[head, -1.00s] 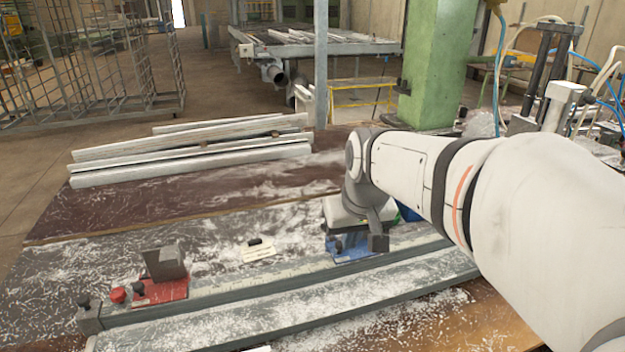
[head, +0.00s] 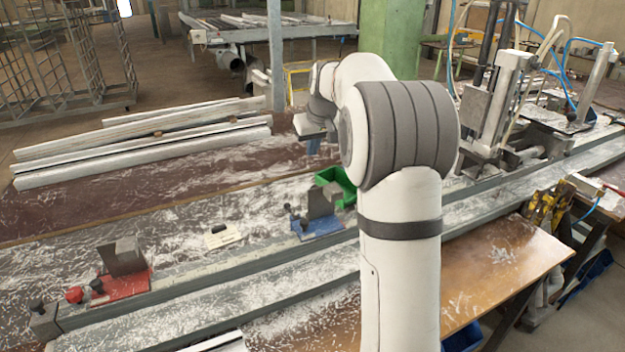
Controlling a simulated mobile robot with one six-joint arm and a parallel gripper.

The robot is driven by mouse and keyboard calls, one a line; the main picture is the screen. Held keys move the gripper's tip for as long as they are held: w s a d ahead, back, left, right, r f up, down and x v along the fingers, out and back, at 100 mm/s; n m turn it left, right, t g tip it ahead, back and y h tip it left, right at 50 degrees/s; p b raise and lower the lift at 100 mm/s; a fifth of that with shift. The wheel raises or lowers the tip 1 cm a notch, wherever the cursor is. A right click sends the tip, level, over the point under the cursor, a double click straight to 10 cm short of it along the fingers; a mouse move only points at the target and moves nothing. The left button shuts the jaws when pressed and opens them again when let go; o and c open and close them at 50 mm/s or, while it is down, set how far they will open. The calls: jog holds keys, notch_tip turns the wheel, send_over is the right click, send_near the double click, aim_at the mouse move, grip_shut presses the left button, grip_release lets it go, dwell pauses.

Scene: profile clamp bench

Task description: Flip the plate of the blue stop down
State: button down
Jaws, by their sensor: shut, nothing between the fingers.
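The blue stop (head: 322,229) sits on the long grey rail in the middle of the head view. Its grey plate (head: 322,203) stands up above the blue base, much like the plate on the red stop. A small dark knob is at its left. My gripper (head: 314,148) hangs above the bench, higher in the picture than the blue stop and apart from it. It is small and partly hidden by my wrist; it looks shut and holds nothing visible.
A red stop (head: 125,284) with its raised plate and a red knob (head: 74,295) is at the rail's left end. A green bin (head: 345,183) stands just behind the blue stop. White profiles (head: 140,150) lie at the back left. A clamp machine (head: 490,110) stands at the right.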

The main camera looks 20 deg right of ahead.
dwell(0.3)
jog(key=p, duration=0.3)
send_over(323, 203)
jog(key=w+a, duration=0.1)
jog(key=w, duration=0.3)
notch_tip(323, 203, down, 10)
jog(key=shift+a+r, duration=0.2)
jog(key=shift+r, duration=0.05)
jog(key=shift+b, duration=0.3)
jog(key=shift+d, duration=0.1)
